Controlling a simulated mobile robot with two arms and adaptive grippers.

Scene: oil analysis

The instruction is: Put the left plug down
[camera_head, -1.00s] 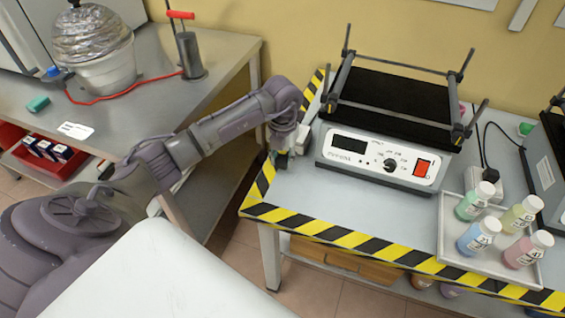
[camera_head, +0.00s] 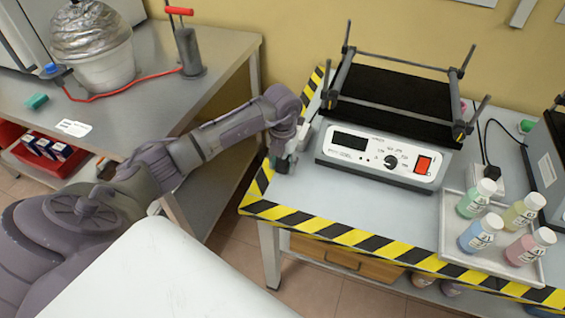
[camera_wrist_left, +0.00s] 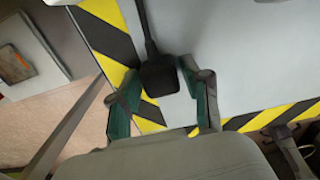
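The left plug (camera_wrist_left: 160,77) is black, with its cord running up the picture in the left wrist view. It appears to lie on the light tabletop near the striped edge. My left gripper (camera_head: 281,164) is low over the table, left of the shaker device (camera_head: 380,158). In the wrist view its green-padded fingers stand apart on either side of the plug, with a narrow gap on the left; contact on the right is hard to tell. In the head view the plug is hidden or too small to make out. My right gripper is not in view.
A tray (camera_head: 452,232) with several capped bottles stands to the right. A second device (camera_head: 548,165) and a power strip (camera_head: 484,186) with a plugged cord are behind it. Yellow-black tape (camera_head: 330,231) marks the table edge. A side bench (camera_head: 130,110) stands left.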

